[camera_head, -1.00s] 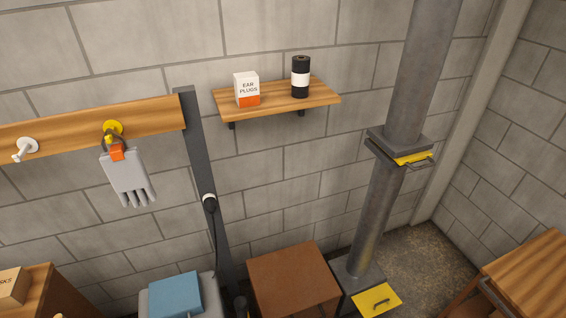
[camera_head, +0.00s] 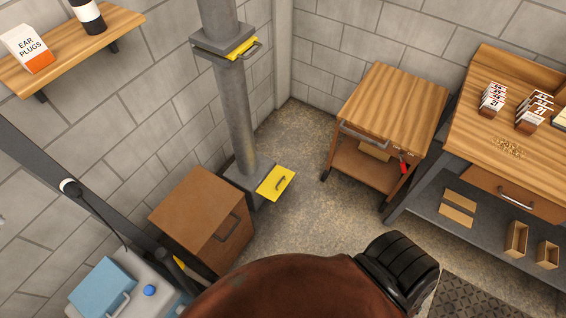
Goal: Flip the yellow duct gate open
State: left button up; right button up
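A grey vertical duct (camera_head: 236,115) stands by the wall left of centre. A yellow gate plate (camera_head: 242,46) with a metal handle sticks out of the flange on its upper part. A second yellow plate (camera_head: 276,182) with a dark handle is at the foot of the duct, just above the floor. Which of the two the task means, I cannot tell. Neither of my grippers is in view.
A brown cabinet (camera_head: 205,220) stands left of the duct foot. A large reddish-brown rounded shape (camera_head: 280,290) with a black ribbed end fills the bottom foreground.

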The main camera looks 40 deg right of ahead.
aim_at(237, 52)
jog(key=z, duration=1.1)
